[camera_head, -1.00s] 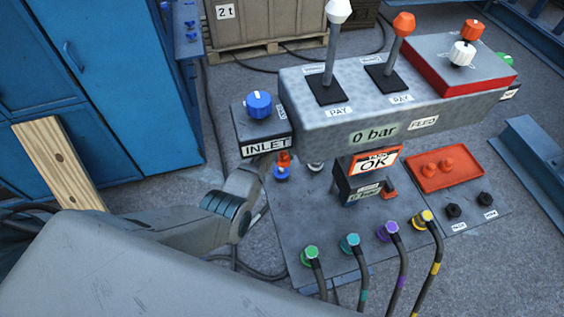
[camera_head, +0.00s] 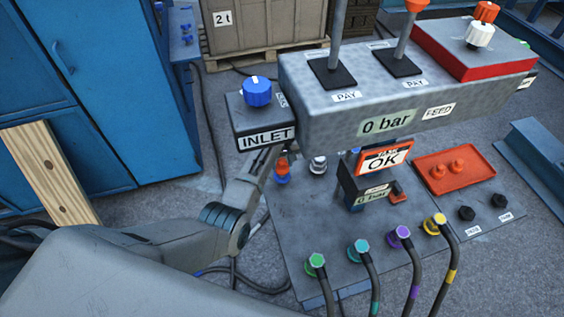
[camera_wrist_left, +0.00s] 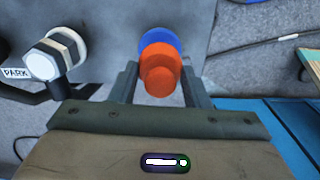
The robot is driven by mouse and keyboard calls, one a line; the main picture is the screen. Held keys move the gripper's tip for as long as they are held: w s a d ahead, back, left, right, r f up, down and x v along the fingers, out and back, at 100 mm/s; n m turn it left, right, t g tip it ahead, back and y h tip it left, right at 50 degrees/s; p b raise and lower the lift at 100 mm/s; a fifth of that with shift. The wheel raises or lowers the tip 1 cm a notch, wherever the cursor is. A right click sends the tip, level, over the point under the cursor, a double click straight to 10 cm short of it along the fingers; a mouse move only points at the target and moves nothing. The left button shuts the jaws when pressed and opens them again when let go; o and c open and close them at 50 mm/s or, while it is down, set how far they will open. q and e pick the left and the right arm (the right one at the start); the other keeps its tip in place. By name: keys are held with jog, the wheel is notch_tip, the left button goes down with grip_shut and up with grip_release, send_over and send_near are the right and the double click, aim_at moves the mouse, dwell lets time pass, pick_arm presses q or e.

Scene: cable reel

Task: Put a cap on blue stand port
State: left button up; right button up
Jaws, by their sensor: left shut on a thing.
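The blue stand port (camera_head: 282,180) is on the grey panel below the INLET box, and it shows as a blue ring in the left wrist view (camera_wrist_left: 160,37). An orange cap (camera_head: 282,162) is right at the port and covers its middle in the left wrist view (camera_wrist_left: 160,72). I cannot tell whether the cap is seated or just above it. My left gripper (camera_wrist_left: 160,75) is shut on the cap, one finger on each side; its fingertips are partly hidden in the head view. Two more orange caps (camera_head: 448,170) stand on a red tray at the right. My right gripper is not in view.
A white-and-metal fitting (camera_head: 318,164) labelled PARK is close beside the port. The INLET box (camera_head: 262,138) overhangs the area. The red tray (camera_head: 480,178) is at the right.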

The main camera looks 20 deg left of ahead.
aim_at(282, 167)
pick_arm(q)
jog(key=shift+f, duration=1.15)
jog(key=shift+p, duration=0.3)
jog(key=shift+f, duration=0.45)
jog(key=o, duration=1.3)
jog(key=shift+c, duration=0.2)
jog(key=shift+r, duration=0.1)
